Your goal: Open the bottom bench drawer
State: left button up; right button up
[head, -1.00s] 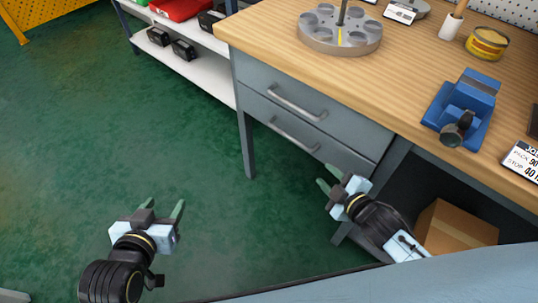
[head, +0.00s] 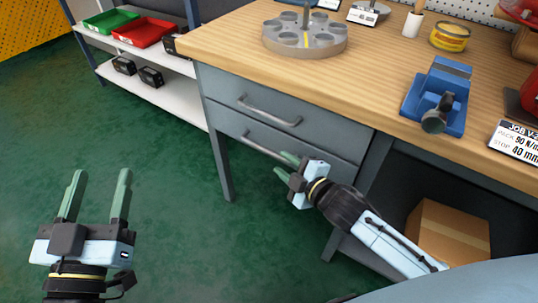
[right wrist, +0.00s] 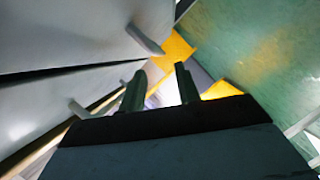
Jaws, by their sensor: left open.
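The bench has two grey drawers, one above the other, both shut. The bottom drawer (head: 320,170) has a grey bar handle (head: 252,138), whose right part is hidden behind my right gripper (head: 286,166). The right gripper's green fingers are apart and empty, close in front of that handle in the head view. My left gripper (head: 98,178) is open and empty over the floor at lower left.
The top drawer has its own handle (head: 268,111). The wooden bench top (head: 370,75) carries a round grey fixture (head: 305,42) and a blue vise (head: 436,98). A cardboard box (head: 450,230) stands under the bench. Green floor (head: 150,140) is clear left of the drawers.

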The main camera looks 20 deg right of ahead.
aim_at(268, 152)
pick_arm(q)
jog(key=s+r+t+h+b, duration=0.1)
jog(key=s+r+t+b, duration=0.2)
jog(key=r+t, duration=0.2)
jog(key=shift+s+a+r+t+h, duration=0.2)
jog(key=shift+r+t+h, duration=0.1)
jog(key=shift+t+h, duration=0.15)
pick_arm(e)
jog(key=shift+x, duration=3.55)
grip_shut()
